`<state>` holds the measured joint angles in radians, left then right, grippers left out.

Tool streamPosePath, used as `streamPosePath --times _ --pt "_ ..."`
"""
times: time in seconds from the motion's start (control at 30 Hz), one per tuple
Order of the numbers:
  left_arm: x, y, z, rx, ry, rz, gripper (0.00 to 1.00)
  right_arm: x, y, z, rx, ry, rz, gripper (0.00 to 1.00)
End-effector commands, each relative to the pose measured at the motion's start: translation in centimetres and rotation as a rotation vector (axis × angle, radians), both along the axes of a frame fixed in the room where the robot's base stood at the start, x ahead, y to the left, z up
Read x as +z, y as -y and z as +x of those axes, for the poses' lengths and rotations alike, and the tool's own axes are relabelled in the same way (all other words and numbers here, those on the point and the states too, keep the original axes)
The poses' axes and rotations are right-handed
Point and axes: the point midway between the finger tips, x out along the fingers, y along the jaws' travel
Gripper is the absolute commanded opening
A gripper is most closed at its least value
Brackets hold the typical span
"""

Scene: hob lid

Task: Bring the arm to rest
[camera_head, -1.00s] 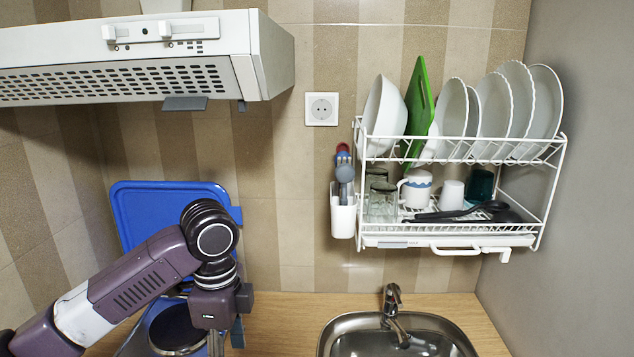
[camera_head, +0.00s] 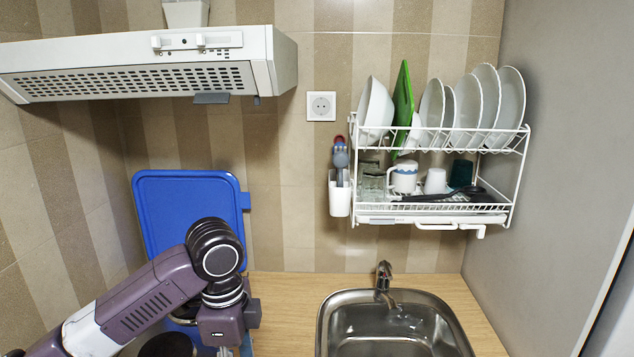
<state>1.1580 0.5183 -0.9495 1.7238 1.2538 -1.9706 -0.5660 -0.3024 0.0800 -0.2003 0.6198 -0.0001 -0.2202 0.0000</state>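My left arm comes in from the lower left, and its wrist bends down over the hob. Its gripper (camera_head: 228,349) is at the bottom edge of the view, mostly cut off, so its opening does not show. The blue hob lid (camera_head: 187,196) stands raised against the tiled wall behind my arm. The hob below is mostly hidden by my arm; a dark burner (camera_head: 168,346) shows at the bottom edge. My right gripper is not in view.
A white range hood (camera_head: 140,68) hangs above the hob. A steel sink (camera_head: 395,325) with a tap (camera_head: 384,275) is to the right. A white dish rack (camera_head: 430,210) with plates, bowls and cups hangs above it. The wooden counter (camera_head: 285,315) between hob and sink is bare.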

Motion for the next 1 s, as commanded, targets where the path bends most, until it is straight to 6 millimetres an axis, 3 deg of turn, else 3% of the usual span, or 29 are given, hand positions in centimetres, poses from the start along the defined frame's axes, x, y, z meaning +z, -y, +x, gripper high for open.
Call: streamPosePath --times 0.37,0.7,0.87,1.0 --pt "-5.8 3.8 -2.4 0.072 0.018 -0.1 0.62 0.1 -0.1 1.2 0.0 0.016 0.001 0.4" --pt "-12.9 8.0 -7.5 0.355 0.048 -0.304 0.62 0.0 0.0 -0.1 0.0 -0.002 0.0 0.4" --pt "-15.5 7.7 -10.2 0.577 0.062 -0.376 0.62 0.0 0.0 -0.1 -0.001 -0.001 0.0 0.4" --pt "-17.5 5.7 -12.7 0.798 0.078 -0.4 0.62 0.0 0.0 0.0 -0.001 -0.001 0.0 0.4"
